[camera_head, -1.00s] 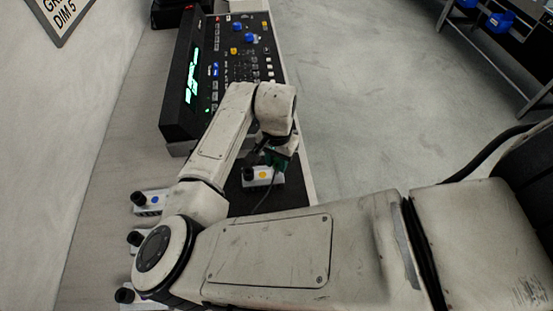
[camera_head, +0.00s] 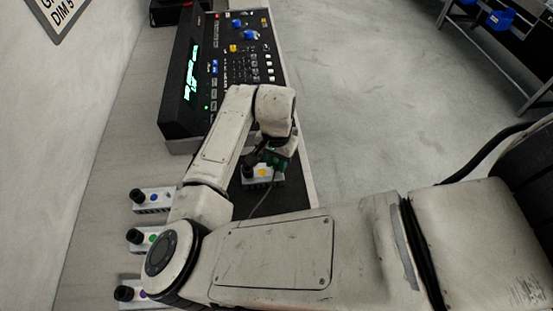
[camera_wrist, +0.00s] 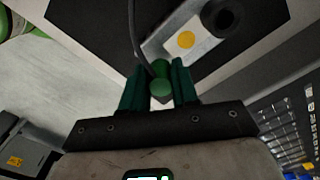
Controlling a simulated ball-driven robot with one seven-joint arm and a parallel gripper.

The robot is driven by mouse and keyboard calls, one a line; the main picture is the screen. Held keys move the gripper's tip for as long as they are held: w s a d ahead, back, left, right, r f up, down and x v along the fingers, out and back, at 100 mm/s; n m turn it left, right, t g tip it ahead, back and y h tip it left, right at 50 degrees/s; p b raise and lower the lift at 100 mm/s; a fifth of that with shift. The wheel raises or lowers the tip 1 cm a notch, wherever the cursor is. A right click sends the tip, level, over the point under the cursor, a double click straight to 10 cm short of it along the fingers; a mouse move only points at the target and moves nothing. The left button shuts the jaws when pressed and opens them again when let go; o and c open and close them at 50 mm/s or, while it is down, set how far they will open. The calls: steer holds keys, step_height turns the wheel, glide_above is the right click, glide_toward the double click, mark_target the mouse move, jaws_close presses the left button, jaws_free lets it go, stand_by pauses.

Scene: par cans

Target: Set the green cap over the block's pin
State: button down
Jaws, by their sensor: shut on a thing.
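My gripper (camera_wrist: 158,88) has dark green fingers and is shut on a small green cap (camera_wrist: 160,88), seen end-on between the fingertips. In the head view my gripper (camera_head: 277,158) is low over the bench, at the right end of a pale block (camera_head: 277,177). This block has a yellow dot and a black round post; it also shows just beyond the fingertips in the wrist view (camera_wrist: 193,42). I see no separate pin, and the cap and fingers hide part of the block. I cannot tell whether the cap touches it.
The block lies on a black mat (camera_head: 240,203). A lighting console (camera_head: 225,75) stands behind. Three similar blocks, with blue (camera_head: 163,203), green (camera_head: 143,248) and purple dots, stand along the left. A dark cable runs near my gripper. The bench edge is close on the right.

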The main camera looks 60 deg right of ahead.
steer(key=shift+f, duration=0.95)
stand_by(2.0)
steer(key=c, duration=0.8)
jaws_free()
step_height(320, 180, up, 11)
steer(key=shift+f+b, duration=0.1)
steer(key=shift+b, duration=0.45)
